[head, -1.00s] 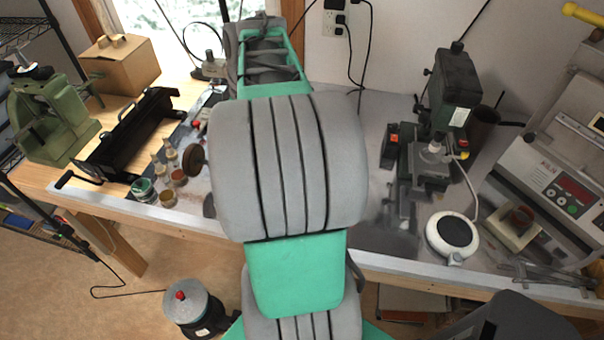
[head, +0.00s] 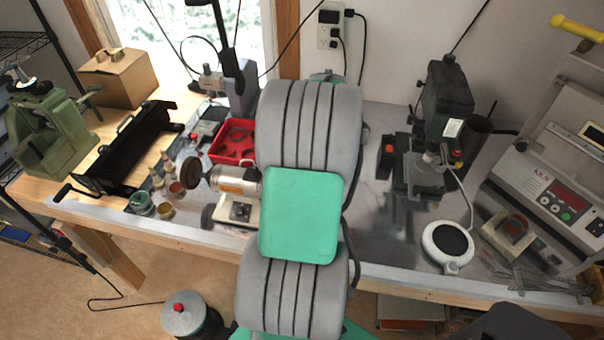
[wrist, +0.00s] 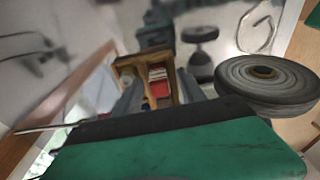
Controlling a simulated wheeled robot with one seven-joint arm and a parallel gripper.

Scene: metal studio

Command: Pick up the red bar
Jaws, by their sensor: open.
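In the wrist view a small red piece (wrist: 159,82) shows in a tan, frame-like holder just beyond my gripper; I cannot tell for sure that it is the red bar. My gripper (wrist: 158,95) is open, with grey finger-like parts beside the tan holder. No grip on anything shows. The head view does not show my gripper, as my arm hides it.
A red tray (head: 228,146) and a motor with a dark wheel (head: 192,173) are left of my arm. A drill press (head: 445,105) and a round white plate (head: 448,242) stand to the right. A thick wheel (wrist: 266,82) is close to my gripper's right.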

